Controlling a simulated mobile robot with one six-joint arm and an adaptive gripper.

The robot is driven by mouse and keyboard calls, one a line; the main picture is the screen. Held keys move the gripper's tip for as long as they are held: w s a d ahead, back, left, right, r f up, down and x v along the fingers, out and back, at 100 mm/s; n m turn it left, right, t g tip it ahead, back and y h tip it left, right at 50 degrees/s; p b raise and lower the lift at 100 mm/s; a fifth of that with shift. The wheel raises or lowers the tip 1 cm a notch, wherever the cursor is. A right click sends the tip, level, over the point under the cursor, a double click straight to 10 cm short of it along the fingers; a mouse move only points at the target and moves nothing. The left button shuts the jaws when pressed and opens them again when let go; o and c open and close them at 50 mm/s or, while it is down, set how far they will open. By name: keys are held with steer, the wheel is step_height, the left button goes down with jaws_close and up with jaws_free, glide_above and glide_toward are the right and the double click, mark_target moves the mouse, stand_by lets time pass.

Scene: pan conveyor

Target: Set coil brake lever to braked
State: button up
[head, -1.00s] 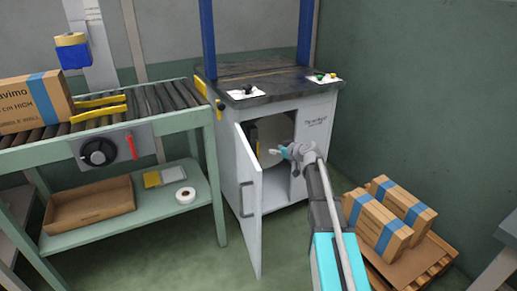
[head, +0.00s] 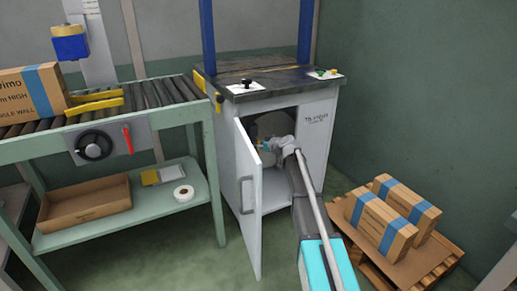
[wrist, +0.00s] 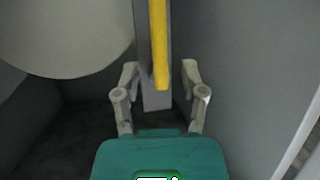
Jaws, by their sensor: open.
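In the wrist view a yellow bar, which looks like the coil brake lever (wrist: 159,45), hangs upright in front of a grey post (wrist: 153,98). My gripper (wrist: 158,75) is open, with one finger on each side of the lever in the picture. I cannot tell whether either finger touches it. A large pale round coil (wrist: 65,35) fills the upper left of the wrist view. In the head view my gripper (head: 264,147) is inside the open cabinet (head: 314,140), and the lever is hidden there.
The cabinet door (head: 246,195) stands open left of my arm. The cabinet's side wall (wrist: 260,60) is close on the right in the wrist view. A roller conveyor (head: 155,97) stands left, and a pallet (head: 415,262) with cartons stands right.

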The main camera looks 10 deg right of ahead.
steer(key=shift+x, duration=1.15)
jaws_close()
steer(key=shift+d, duration=0.2)
steer(key=shift+a, duration=0.15)
